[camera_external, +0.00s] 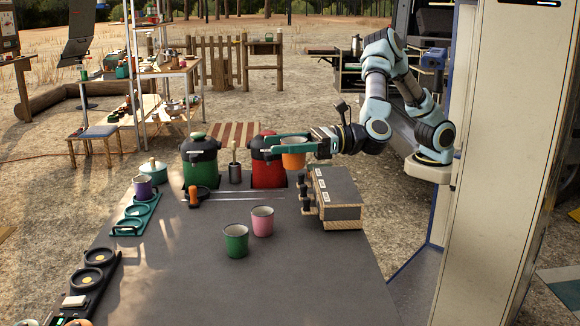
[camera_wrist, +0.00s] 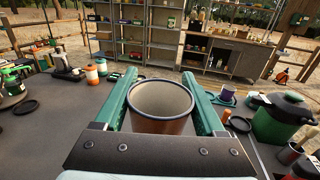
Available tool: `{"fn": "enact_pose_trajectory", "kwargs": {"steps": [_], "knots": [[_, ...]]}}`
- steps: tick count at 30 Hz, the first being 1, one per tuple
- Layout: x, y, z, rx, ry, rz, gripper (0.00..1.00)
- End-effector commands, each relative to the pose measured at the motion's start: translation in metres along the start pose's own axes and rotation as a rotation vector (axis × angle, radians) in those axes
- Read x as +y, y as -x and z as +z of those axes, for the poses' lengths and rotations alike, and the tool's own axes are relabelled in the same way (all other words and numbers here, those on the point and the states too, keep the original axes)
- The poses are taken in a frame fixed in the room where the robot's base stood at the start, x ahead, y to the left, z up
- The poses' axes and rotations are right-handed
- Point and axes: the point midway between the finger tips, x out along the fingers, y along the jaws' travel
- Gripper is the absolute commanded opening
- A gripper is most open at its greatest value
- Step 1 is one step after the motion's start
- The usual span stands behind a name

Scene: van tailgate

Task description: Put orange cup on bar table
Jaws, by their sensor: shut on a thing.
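The orange cup (camera_external: 293,159) is held upright between the teal fingers of my gripper (camera_external: 281,146), which is shut on it. I cannot tell whether this surface is the bar table.
A red canister (camera_external: 268,173) and a green canister (camera_external: 200,172) stand at the table's far edge. A pink cup (camera_external: 262,222) and green cup (camera_external: 236,242) stand mid-table. The front right of the top is clear.

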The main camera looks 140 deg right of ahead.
Motion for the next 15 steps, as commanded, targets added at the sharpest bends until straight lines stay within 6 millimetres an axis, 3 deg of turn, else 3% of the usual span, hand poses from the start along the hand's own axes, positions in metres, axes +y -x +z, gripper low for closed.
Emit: {"fn": "enact_pose_trajectory", "kwargs": {"steps": [3,12,15], "knots": [[0.017,0.015,0.009,-0.005,-0.003,-0.075,0.15],[0.037,0.049,0.028,0.0,-0.001,-0.195,0.15],[0.035,0.049,0.005,0.008,0.007,-0.202,0.15]]}}
